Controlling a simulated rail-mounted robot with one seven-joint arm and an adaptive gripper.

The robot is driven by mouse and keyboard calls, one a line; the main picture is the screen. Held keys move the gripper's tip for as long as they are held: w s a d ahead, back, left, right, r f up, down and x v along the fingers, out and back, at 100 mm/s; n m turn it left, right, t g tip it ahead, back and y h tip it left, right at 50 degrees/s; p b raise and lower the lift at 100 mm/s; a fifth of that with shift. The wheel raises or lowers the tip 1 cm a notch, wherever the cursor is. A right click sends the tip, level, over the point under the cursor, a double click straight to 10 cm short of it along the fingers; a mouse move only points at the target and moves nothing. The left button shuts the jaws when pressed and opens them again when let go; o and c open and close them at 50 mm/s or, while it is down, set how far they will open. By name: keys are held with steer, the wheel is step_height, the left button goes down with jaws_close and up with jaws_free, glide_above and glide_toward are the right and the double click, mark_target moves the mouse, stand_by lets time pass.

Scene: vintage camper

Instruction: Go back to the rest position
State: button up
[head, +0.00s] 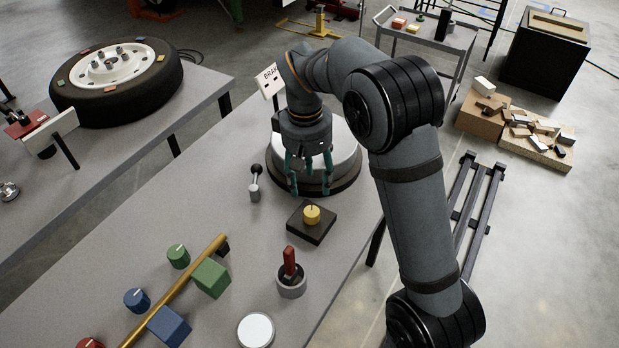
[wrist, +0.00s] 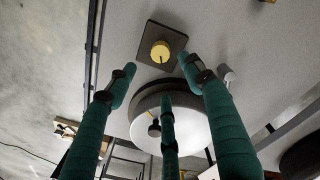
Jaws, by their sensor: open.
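My gripper (head: 309,184) has teal fingers. They are spread apart and point down in front of a round silver-topped disc with a dark rim (head: 346,160). Nothing is held between them. The gripper hides part of the disc in the head view. In the wrist view the fingers (wrist: 160,76) are apart, with the disc (wrist: 142,127) behind them and a yellow knob (wrist: 160,52) on a dark square plate beyond the tips. That yellow knob (head: 311,214) stands just in front of the gripper in the head view. I cannot tell whether the fingertips touch the disc.
A small black-knobbed lever (head: 255,183) stands left of the gripper. A red-handled switch (head: 290,270), a white round button (head: 256,330), a brass bar (head: 190,275), and green and blue blocks are nearer. A "BRAK" sign (head: 270,80) is behind. A tyre (head: 118,85) lies on another table.

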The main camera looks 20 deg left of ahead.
mark_target(312, 212)
steer(key=shift+f, duration=0.1)
steer(key=f, duration=1.2)
steer(key=shift+w+d, duration=0.2)
steer(key=shift+r, duration=0.1)
